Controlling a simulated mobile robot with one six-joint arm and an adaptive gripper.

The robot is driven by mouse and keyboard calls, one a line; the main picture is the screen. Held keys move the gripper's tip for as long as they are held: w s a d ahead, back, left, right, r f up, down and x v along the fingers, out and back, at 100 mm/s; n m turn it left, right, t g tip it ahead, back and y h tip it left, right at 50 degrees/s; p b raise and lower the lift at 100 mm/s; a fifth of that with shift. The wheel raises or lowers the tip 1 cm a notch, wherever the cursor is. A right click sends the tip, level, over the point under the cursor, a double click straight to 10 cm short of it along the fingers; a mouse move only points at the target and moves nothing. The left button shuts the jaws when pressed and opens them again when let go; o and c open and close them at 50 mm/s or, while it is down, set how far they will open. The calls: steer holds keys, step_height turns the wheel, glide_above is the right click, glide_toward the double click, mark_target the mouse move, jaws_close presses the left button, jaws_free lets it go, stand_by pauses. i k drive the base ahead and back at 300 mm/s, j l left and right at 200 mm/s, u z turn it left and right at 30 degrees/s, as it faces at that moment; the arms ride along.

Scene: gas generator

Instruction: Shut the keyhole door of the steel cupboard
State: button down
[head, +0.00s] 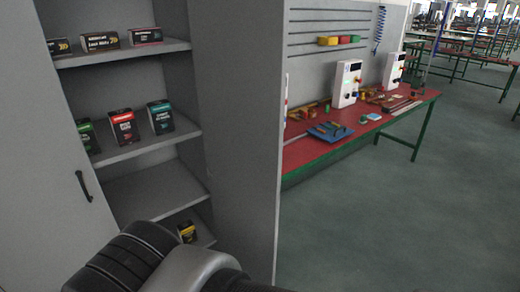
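The grey steel cupboard (150,153) stands open at the left of the head view, its shelves showing. A left door panel (50,130) with a black handle (83,185) covers the left part of the opening. At the right a tall grey panel (243,120) stands out towards me, and it looks like the other door, swung open with its inner face showing. No keyhole can be made out on either panel, so I cannot tell which is the keyhole door. A dark part of my arm crosses the bottom in front of the cupboard. My gripper is not in view.
Small boxes stand on the shelves, such as a red and black one (123,127). Right of the cupboard is a red-topped bench (310,153) with green legs, tools and white devices (346,84). Green floor (400,230) is clear at the lower right.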

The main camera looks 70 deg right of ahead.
mark_target(239, 48)
steer(key=k+l, duration=0.1)
steer(key=l, duration=0.45)
steer(key=k+l, duration=0.1)
steer(key=l, duration=1.05)
steer(key=k+l, duration=0.15)
steer(key=l, duration=0.4)
steer(key=k+l, duration=0.1)
steer(key=l, duration=0.5)
steer(key=k+j, duration=0.1)
steer(key=j, duration=0.15)
steer(key=k+j+u, duration=0.15)
steer(key=i+j, duration=0.05)
